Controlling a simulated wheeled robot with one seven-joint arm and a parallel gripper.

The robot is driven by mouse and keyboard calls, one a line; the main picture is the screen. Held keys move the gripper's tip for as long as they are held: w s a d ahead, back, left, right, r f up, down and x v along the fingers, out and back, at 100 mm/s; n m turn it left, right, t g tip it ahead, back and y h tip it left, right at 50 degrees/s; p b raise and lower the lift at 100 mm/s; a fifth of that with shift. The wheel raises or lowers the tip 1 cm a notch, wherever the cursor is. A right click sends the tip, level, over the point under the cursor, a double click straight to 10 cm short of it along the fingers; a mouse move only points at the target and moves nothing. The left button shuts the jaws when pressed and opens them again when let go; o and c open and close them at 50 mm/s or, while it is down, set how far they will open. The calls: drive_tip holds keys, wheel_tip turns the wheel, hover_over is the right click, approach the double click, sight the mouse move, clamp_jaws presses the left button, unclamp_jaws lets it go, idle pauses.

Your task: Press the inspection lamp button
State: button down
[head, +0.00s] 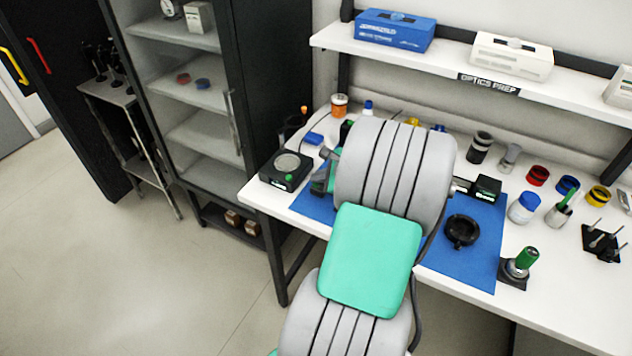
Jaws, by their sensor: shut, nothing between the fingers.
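My gripper (321,174) shows only in part, low at the left side of my arm, near the left end of the blue mat (468,262). Its fingers look closed, with nothing seen between them. A black box with a round pale disc on top (286,168) stands on the bench corner, just left of my gripper and apart from it. I cannot tell whether this is the inspection lamp, and I cannot make out a button for certain. My arm hides the middle of the bench.
A small blue box (314,138) lies behind the black box. A black ring-shaped part (461,230) and a black device with a green display (487,188) are right of my arm. Bottles and mounts crowd the bench's right side. A shelf (440,62) overhangs the back.

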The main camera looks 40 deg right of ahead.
drive_tip(key=shift+s+a+f, duration=0.15)
drive_tip(key=shift+f, duration=0.3)
drive_tip(key=shift+s+a+f, duration=0.1)
drive_tip(key=shift+s+f, duration=0.05)
drive_tip(key=shift+f, duration=0.25)
drive_tip(key=shift+w+d+r+p, duration=0.15)
drive_tip(key=shift+r+p, duration=0.5)
drive_tip(key=shift+p, duration=0.15)
drive_tip(key=shift+r, duration=0.15)
wheel_tip(320, 180, up, 6)
drive_tip(key=p, duration=0.6)
drive_tip(key=shift+d+r, duration=0.1)
drive_tip(key=shift+r, duration=0.15)
